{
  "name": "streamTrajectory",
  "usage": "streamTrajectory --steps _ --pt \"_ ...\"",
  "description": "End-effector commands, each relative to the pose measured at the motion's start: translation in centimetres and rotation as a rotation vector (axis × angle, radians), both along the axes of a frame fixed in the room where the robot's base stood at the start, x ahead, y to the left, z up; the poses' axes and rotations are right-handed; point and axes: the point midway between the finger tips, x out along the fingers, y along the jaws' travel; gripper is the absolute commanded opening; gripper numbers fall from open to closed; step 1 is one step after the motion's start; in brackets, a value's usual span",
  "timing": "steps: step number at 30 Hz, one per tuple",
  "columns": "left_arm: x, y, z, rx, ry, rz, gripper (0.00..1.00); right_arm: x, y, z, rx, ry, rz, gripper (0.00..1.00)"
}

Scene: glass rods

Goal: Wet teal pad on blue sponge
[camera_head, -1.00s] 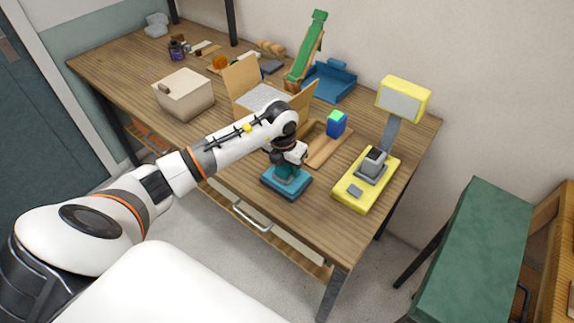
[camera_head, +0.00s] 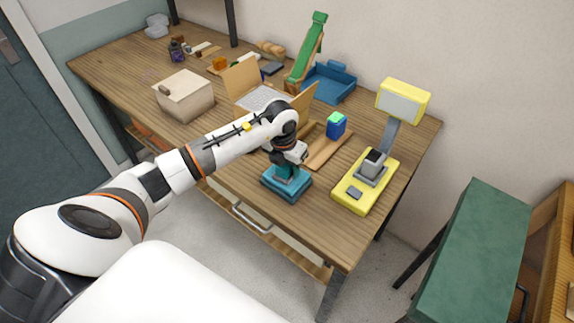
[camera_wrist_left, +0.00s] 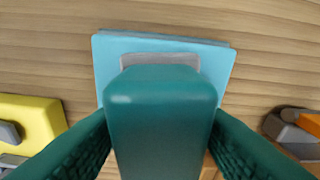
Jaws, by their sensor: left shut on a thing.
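My left gripper (camera_head: 289,169) is shut on a dark teal block, which I take to be the teal pad (camera_wrist_left: 160,115). In the left wrist view the block stands large between the two dark teal fingers. Below it lies a flat light-blue square (camera_head: 299,189), which seems to be the blue sponge or its tray; it also shows in the left wrist view (camera_wrist_left: 110,62). A grey strip (camera_wrist_left: 160,60) shows on it behind the block. The block's lower end is hidden, so I cannot tell whether it touches the blue square. My right gripper is not in view.
A yellow device with a screen (camera_head: 357,196) stands right of the blue square. A blue block with a green top (camera_head: 336,125) stands behind it, near a wooden tray (camera_head: 326,152). A beige box (camera_head: 184,96) is at the left. Bare table lies left of the blue square.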

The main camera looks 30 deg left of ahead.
Motion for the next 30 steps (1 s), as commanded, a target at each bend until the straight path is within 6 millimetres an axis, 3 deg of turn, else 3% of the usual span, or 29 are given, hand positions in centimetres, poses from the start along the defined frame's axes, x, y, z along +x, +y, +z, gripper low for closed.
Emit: streamTrajectory --steps 19,30 --pt "0.1 0.1 5.7 0.001 -0.005 0.000 0.28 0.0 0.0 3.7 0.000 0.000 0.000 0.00" --pt "0.1 0.0 6.0 0.001 -0.005 0.001 0.28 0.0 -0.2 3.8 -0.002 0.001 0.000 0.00"
